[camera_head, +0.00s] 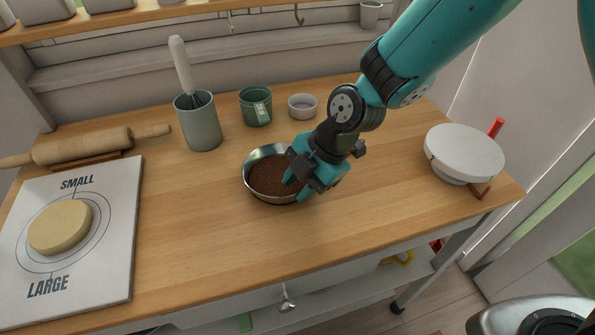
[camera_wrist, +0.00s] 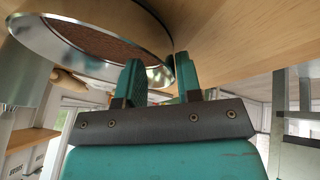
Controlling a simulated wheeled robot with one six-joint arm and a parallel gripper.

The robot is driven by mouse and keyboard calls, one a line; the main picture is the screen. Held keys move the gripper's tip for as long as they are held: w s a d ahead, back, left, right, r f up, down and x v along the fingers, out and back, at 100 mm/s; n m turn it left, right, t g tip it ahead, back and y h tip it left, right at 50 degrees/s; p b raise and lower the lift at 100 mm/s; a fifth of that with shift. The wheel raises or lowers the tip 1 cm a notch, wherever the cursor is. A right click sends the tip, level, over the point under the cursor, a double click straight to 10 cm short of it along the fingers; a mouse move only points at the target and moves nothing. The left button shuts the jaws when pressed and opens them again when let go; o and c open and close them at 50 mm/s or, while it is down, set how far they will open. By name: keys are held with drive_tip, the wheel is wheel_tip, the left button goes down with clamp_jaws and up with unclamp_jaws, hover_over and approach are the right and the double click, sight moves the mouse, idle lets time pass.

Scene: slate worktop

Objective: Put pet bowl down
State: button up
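The pet bowl (camera_head: 260,155) is a round metal bowl with brown food in it. It is at the middle of the wooden worktop, and I cannot tell for sure whether its base touches the wood. My gripper (camera_head: 298,187) is at the bowl's right side, its fingers apart. In the wrist view the bowl (camera_wrist: 62,38) fills the upper left. There my gripper (camera_wrist: 162,75) has one finger over the bowl's inside and the other outside, with the rim between them. A gap shows between the fingers. My gripper hides part of the bowl's right edge in the head view.
Behind stand a utensil crock (camera_head: 199,125) with a whisk, a green cup (camera_head: 255,107) and a small white bowl (camera_head: 302,106). Left are a rolling pin (camera_head: 85,147) and a dough board (camera_head: 115,215). A white round appliance (camera_head: 463,153) stands right. The front middle worktop is clear.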

drive_tip(key=shift+a+f, duration=0.25)
drive_tip(key=shift+f, duration=0.25)
clamp_jaws()
drive_tip(key=shift+r, duration=0.15)
